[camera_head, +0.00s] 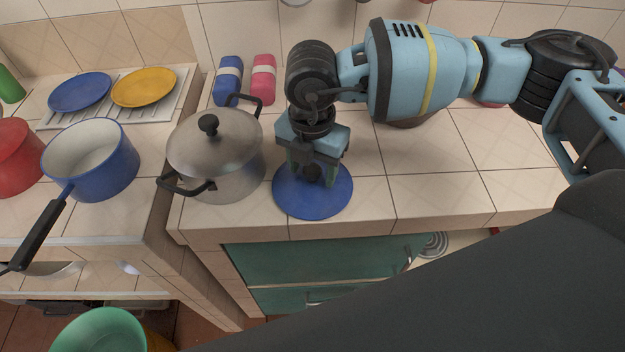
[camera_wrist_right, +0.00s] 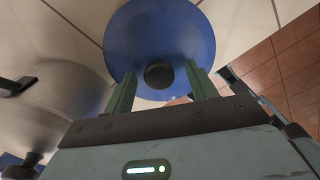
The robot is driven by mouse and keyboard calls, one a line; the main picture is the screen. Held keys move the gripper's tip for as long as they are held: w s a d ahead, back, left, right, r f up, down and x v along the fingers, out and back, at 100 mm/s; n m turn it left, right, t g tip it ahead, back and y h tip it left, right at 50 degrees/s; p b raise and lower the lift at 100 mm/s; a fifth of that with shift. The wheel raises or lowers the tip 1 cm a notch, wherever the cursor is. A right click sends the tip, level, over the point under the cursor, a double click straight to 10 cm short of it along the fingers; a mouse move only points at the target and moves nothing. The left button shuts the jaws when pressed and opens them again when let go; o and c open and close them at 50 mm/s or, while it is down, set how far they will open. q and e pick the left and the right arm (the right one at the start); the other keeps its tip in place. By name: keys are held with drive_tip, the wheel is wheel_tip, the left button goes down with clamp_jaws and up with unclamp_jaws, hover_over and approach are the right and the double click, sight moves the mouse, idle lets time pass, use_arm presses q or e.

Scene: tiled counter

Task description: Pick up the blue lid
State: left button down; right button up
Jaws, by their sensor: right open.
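The blue lid (camera_head: 312,204) is a round disc with a dark knob, lying flat on the tiled counter near its front edge, right of the steel pot. My right gripper (camera_head: 313,178) points down over the lid, its green fingers on either side of the knob. In the right wrist view the lid (camera_wrist_right: 158,40) fills the top middle, and its dark knob (camera_wrist_right: 159,76) sits between the open fingertips of the gripper (camera_wrist_right: 160,78). The fingers look apart from the knob. My left gripper is not in view.
A steel pot with its own lid (camera_head: 215,150) stands close left of the blue lid. A blue saucepan (camera_head: 100,165), a red pot (camera_head: 14,155) and two plates are farther left.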

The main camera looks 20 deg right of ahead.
sight(312, 169)
drive_tip(key=shift+c, duration=0.5)
drive_tip(key=c, duration=1)
drive_tip(key=shift+r, duration=0.1)
drive_tip(key=shift+r, duration=0.6)
wheel_tip(312, 169, up, 2)
drive_tip(key=shift+r, duration=0.15)
drive_tip(key=s+a, duration=0.2)
drive_tip(key=s, duration=0.3)
drive_tip(key=s+a+r, duration=0.1)
drive_tip(key=s, duration=0.4)
drive_tip(key=s+a, duration=0.2)
drive_tip(key=s, duration=0.3)
drive_tip(key=shift+a+r, duration=0.15)
drive_tip(key=shift+a, duration=0.2)
